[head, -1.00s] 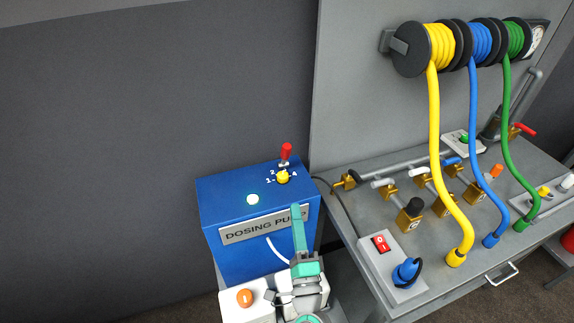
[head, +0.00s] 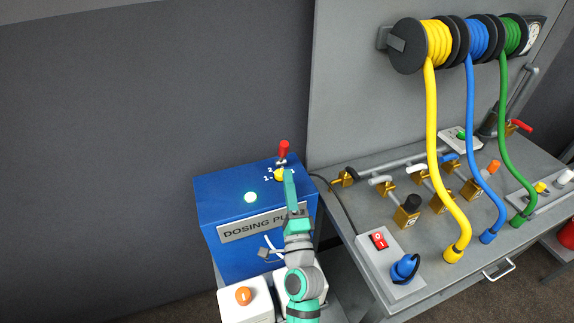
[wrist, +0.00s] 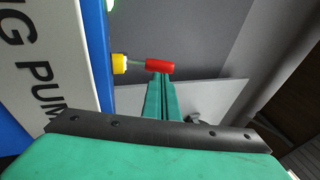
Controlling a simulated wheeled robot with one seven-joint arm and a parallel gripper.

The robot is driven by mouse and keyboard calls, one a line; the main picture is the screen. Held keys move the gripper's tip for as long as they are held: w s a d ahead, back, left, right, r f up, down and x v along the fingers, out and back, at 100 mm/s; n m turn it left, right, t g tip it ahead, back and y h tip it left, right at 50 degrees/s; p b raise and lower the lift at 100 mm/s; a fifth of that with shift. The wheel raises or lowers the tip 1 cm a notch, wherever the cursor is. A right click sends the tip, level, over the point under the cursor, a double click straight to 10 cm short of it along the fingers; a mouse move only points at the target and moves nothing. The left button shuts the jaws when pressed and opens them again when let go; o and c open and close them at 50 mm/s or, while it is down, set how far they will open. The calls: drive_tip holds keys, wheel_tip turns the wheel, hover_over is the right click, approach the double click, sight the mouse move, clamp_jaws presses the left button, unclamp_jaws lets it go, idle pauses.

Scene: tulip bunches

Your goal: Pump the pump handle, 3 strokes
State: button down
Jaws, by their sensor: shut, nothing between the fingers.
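The blue dosing pump (head: 225,260) stands left of the bench. A red-gripped pump handle (head: 284,148) rises from its top, behind a yellow dial knob (head: 279,175) with numbers around it. My gripper (head: 289,175) is shut and empty, its fingertips in front of the pump's top, partly covering the dial and nameplate. In the wrist view the red handle (wrist: 160,67) shows just beyond the closed green fingertips (wrist: 161,78), with the yellow knob (wrist: 119,63) to their left. I cannot tell whether the fingertips touch the handle.
A lit round lamp (head: 250,197) sits on the pump's top. A white box with an orange button (head: 243,296) is in front. The grey bench (head: 345,210) at right carries valves, a red switch (head: 379,241), a blue plug (head: 404,268) and coloured hoses (head: 432,150).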

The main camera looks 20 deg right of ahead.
sight(285, 154)
drive_tip(key=shift+x, duration=2.4)
